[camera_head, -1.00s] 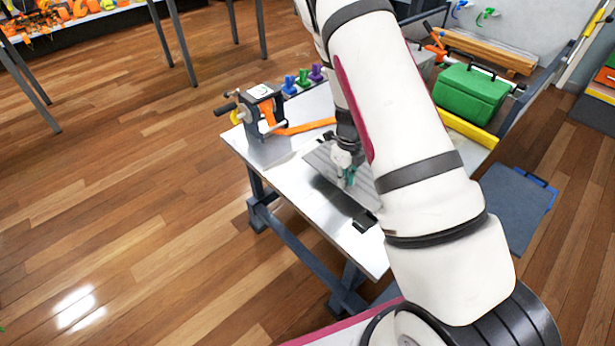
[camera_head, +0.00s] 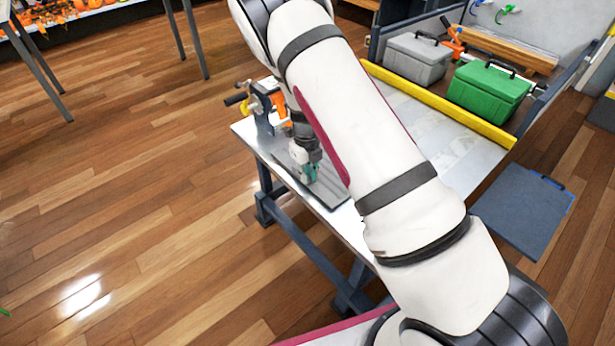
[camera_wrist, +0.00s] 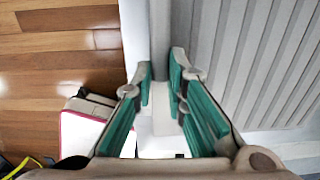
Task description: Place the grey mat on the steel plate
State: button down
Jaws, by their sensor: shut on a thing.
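The grey mat (camera_wrist: 265,60) is a ribbed panel filling the right of the wrist view. In the head view the grey mat (camera_head: 330,192) shows in part beside my arm, above the pale worktop. My gripper (camera_wrist: 161,88) is shut on the mat's near upright edge, and the ribbed face lies to the right of its green fingers. In the head view my gripper (camera_head: 308,172) points down at the mat. Whether the mat touches the worktop is unclear. A pale metal area (camera_head: 450,140) right of my arm may be the steel plate; my arm hides part of it.
A clamp-like device (camera_head: 265,108) with orange parts stands at the table's left end. A yellow bar (camera_head: 440,103) runs along the back edge. Beyond it are a grey box (camera_head: 418,62) and a green box (camera_head: 488,92). A dark blue panel (camera_head: 525,208) lies on the floor.

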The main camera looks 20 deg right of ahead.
jog(key=shift+f, duration=0.45)
jog(key=shift+r, duration=0.1)
jog(key=c, duration=1.6)
grip_release()
notch_tip(320, 180, up, 12)
jog(key=p, duration=0.3)
jog(key=shift+a, duration=0.2)
